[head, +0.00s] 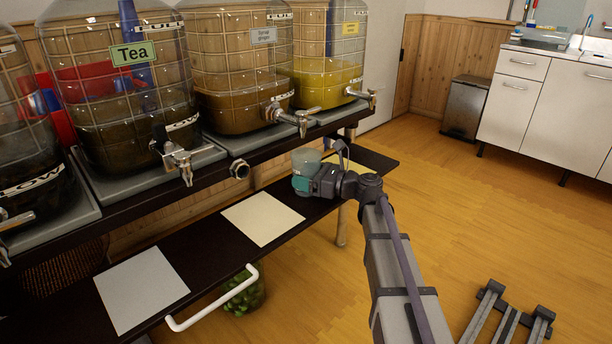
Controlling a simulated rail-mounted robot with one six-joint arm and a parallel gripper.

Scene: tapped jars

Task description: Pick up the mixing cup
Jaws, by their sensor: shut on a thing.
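The mixing cup appears to be the pale, translucent, rounded vessel (304,157) at the far end of my arm in the head view. My gripper (308,174), with a teal part near its end, is shut on it. The cup is over the dark lower shelf, below the jar taps. The fingertips are small and partly hidden, and I cannot tell whether the cup touches the shelf.
Tapped jars stand on the upper shelf, including the Tea jar (125,95), an amber jar (238,70) and a yellow jar (325,80). Grey (142,287) and cream (262,218) mats lie on the lower shelf (205,243). Open floor lies right.

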